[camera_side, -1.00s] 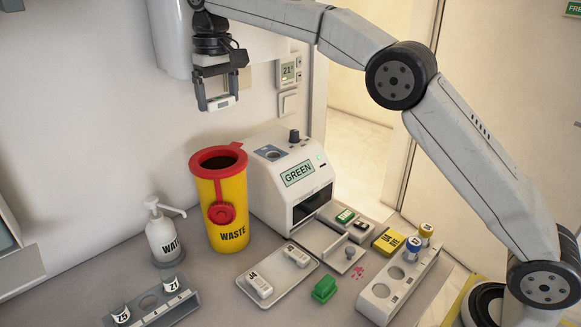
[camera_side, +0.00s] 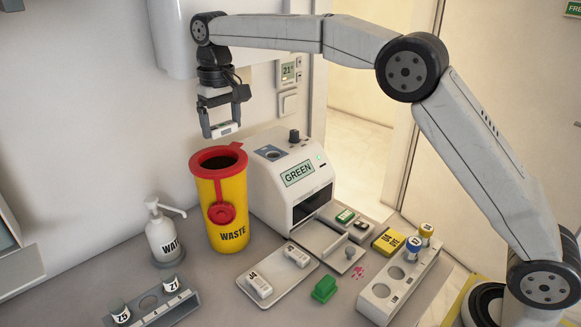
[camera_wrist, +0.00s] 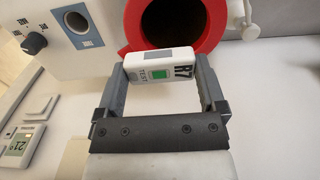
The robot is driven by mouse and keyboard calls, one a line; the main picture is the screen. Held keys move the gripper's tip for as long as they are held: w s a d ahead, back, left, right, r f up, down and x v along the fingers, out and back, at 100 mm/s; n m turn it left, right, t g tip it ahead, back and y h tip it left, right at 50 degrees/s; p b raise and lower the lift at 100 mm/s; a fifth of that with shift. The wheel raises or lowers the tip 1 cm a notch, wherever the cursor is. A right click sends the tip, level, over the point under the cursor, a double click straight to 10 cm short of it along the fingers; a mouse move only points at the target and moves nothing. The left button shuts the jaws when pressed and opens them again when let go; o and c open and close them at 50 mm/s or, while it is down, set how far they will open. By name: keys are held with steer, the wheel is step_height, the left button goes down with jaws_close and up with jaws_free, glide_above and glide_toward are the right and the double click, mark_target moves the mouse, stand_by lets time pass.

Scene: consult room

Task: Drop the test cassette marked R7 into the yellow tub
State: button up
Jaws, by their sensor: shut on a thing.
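My gripper (camera_side: 221,131) is shut on the white test cassette (camera_side: 224,127), held in the air just above the yellow tub. In the wrist view the cassette (camera_wrist: 158,67) shows the mark R7, the word TEST and a green window, with a gripper finger at each end. The yellow tub (camera_side: 232,205), marked WASTE, stands upright on the counter with a red rim and a dark round opening. In the wrist view its red rim (camera_wrist: 128,32) and opening lie just beyond the cassette, which overlaps the rim's near edge.
A white analyser (camera_side: 278,200) reading GREEN stands right of the tub. A pump bottle (camera_side: 163,237) stands to its left. In front are a tray (camera_side: 270,297) with two white cassettes, a green block (camera_side: 324,289) and vial racks. The wall is close behind.

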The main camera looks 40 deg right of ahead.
mark_target(222, 125)
steer(key=o, duration=1)
steer(key=shift+r, duration=0.1)
steer(key=shift+r, duration=3.8)
